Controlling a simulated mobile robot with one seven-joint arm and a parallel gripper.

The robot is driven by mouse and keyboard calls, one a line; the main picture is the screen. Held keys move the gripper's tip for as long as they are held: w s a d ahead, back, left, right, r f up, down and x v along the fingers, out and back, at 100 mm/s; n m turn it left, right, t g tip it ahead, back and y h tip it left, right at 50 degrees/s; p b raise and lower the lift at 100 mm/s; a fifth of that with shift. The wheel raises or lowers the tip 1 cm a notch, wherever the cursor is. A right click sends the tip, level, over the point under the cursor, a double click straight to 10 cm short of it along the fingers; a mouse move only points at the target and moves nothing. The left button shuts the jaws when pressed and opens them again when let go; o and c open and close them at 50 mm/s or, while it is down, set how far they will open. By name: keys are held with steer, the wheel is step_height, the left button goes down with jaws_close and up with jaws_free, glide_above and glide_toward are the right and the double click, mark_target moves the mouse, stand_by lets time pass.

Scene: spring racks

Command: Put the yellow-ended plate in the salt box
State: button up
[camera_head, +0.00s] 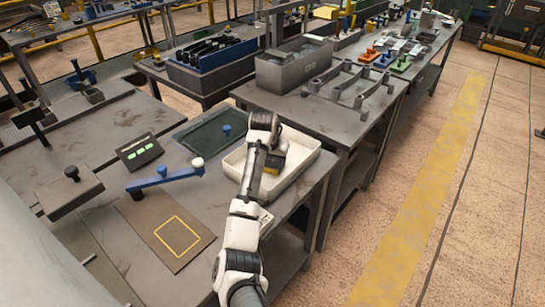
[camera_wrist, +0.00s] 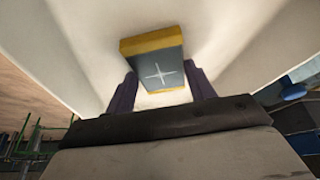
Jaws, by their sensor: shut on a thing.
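The yellow-ended plate (camera_wrist: 158,65) has a grey face with a white cross mark and yellow edges at its two ends. In the wrist view it sits between the two dark fingers of my gripper (camera_wrist: 160,85), which is shut on it. In the head view the plate's yellow part (camera_head: 273,166) shows below my gripper (camera_head: 268,157), partly hidden by the wrist. Both are over or inside a white open box (camera_head: 300,167), which looks like the salt box. Its pale inside (camera_wrist: 240,40) fills much of the wrist view. I cannot tell whether the plate touches its floor.
A dark green tray (camera_head: 208,135) lies left of the white box. A blue lever (camera_head: 165,179) and a brown board with a yellow square outline (camera_head: 165,232) are nearer. A grey crate (camera_head: 290,68) and a grey rack (camera_head: 350,90) stand on the bench behind.

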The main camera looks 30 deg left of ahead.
steer(key=o, duration=1.7)
steer(key=shift+c, duration=0.2)
